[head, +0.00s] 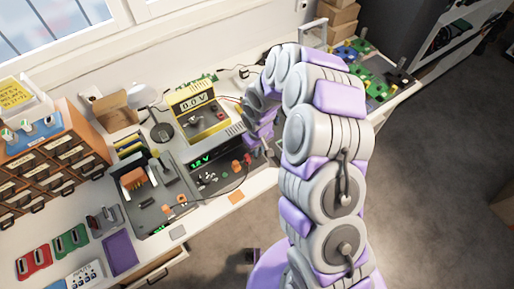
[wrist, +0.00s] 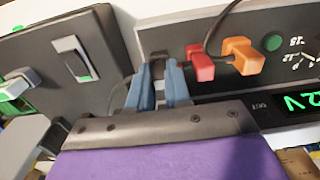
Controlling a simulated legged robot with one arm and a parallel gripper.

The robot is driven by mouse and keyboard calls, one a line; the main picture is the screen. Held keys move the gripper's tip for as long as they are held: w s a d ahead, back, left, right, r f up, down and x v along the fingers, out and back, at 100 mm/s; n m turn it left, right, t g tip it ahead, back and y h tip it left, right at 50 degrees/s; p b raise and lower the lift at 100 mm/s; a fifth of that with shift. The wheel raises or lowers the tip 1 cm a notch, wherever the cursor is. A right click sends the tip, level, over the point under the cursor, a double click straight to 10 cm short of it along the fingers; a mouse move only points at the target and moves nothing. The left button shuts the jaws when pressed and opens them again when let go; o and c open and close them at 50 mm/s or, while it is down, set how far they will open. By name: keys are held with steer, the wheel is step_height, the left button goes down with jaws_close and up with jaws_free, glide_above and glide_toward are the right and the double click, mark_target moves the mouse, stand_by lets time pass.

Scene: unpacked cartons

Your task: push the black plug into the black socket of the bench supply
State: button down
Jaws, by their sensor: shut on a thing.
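The bench supply shows its dark front panel, with an upside-down green display, in the wrist view (wrist: 292,75); it also stands on the bench in the head view (head: 212,178). My gripper (wrist: 159,78) has its blue fingers shut on the small black plug (wrist: 158,58), close against the panel. A dark cable curves out left of the fingers. The black socket is hidden behind the plug and fingers, so I cannot tell how far in the plug is. In the head view my arm hides most of the gripper.
A red plug (wrist: 201,62) and an orange plug (wrist: 241,56) sit in the panel right beside my fingers, with a green socket or button (wrist: 273,42) beyond. A dark box with a rocker switch (wrist: 73,58) is close on the left. A yellow meter (head: 197,112) stands behind the supply.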

steer(key=shift+f, duration=0.3)
stand_by(0.5)
steer(key=c, duration=1)
jaws_free()
step_height(320, 180, up, 17)
steer(key=p, duration=0.3)
steer(key=shift+r, duration=0.2)
